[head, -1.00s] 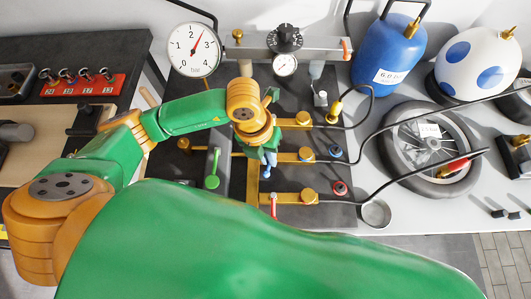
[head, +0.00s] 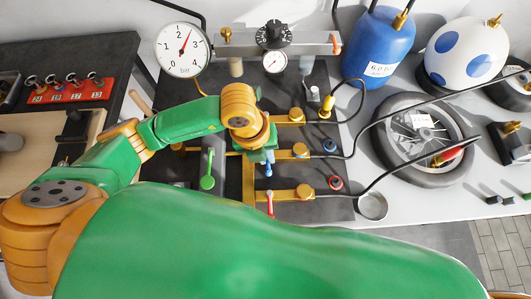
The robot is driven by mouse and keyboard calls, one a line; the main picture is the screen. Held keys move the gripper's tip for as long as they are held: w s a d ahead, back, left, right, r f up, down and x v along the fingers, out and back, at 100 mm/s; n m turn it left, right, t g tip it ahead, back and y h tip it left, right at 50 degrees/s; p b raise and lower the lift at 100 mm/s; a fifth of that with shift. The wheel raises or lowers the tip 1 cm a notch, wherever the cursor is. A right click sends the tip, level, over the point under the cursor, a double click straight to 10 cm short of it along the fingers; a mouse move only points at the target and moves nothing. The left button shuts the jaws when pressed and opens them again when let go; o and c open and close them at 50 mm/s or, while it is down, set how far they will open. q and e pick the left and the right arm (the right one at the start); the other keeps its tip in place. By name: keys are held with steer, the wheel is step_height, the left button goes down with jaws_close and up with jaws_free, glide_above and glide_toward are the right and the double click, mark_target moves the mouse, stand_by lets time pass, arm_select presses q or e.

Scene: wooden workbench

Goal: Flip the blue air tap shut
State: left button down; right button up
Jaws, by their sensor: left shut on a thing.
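The blue air tap's lever (head: 268,170) shows just below my left gripper on the black panel, over the middle brass pipe. Its tip points toward the near side of the bench. My left gripper (head: 264,158) is shut on the blue tap; its wrist hides most of the fingers and the tap's pivot. A red tap lever (head: 270,203) stands on the nearer pipe and a green tap lever (head: 208,182) lies to the left. My right gripper is out of view.
A round pressure gauge (head: 183,49) stands at the back left, its needle just above 2. A blue air tank (head: 383,45), a wheel (head: 421,145) and dark hoses occupy the right. A red socket rack (head: 69,91) lies at the left.

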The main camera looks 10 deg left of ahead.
arm_select(q)
steer(key=c, duration=0.9)
jaws_free()
steer(key=r, duration=0.2)
steer(key=a+r, duration=0.1)
steer(key=r, duration=0.4)
steer(key=shift+s+a, duration=0.15)
